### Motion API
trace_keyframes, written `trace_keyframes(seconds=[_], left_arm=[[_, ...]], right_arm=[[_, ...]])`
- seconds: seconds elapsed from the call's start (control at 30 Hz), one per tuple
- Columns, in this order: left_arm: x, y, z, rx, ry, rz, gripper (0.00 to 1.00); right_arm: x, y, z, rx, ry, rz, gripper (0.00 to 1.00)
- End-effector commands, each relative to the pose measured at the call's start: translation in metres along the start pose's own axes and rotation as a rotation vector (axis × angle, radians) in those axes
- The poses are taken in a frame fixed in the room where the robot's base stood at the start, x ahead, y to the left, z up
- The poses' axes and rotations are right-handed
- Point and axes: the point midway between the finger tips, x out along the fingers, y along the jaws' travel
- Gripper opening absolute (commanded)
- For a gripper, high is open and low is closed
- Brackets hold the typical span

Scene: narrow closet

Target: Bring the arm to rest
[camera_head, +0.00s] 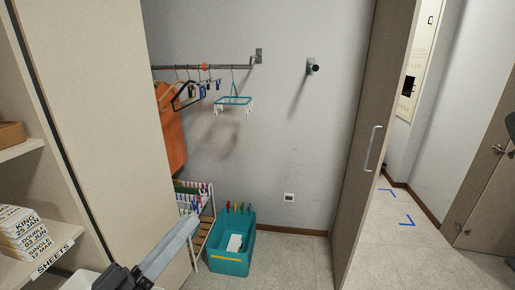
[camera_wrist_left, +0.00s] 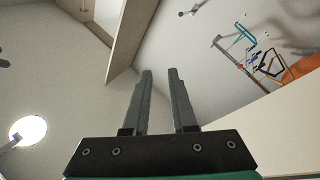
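My left gripper (camera_wrist_left: 160,72) shows in the left wrist view with its two dark fingers apart and nothing between them. The wrist view looks upward past the fingers to the ceiling and upper walls. My right gripper is not in view.
Hangers hang on a rail (camera_head: 210,67) with an orange garment (camera_head: 170,130). Shelves with labelled sheets (camera_head: 22,232) are at left, a door (camera_head: 365,130) at right.

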Motion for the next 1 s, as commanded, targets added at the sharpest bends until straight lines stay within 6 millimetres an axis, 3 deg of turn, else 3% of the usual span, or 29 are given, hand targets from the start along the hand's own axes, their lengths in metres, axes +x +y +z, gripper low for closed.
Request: trace_keyframes(seconds=[0.03,0.1,0.23,0.3,0.4,0.5,0.77,1.0], left_arm=[[0.015,0.042,-0.028,0.097,0.051,0.047,0.25],[0.023,0.087,-0.061,0.231,0.141,0.078,0.25],[0.014,0.15,-0.125,0.46,0.349,0.068,0.25],[-0.006,0.163,-0.16,0.593,0.479,-0.005,0.25],[-0.036,0.149,-0.194,0.798,0.606,-0.217,0.25],[-0.015,0.178,-0.235,0.809,0.594,-0.211,0.25],[0.021,0.234,-0.321,0.805,0.59,-0.21,0.25],[0.06,0.297,-0.417,0.804,0.589,-0.21,0.25]], right_arm=[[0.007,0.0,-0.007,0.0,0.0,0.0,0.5],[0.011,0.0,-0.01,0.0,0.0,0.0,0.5],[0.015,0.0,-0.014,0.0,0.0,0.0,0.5],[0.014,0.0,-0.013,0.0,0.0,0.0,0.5],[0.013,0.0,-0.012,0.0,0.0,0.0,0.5],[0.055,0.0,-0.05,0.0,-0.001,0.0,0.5],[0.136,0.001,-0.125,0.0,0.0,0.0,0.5],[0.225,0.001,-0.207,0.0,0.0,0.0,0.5]])
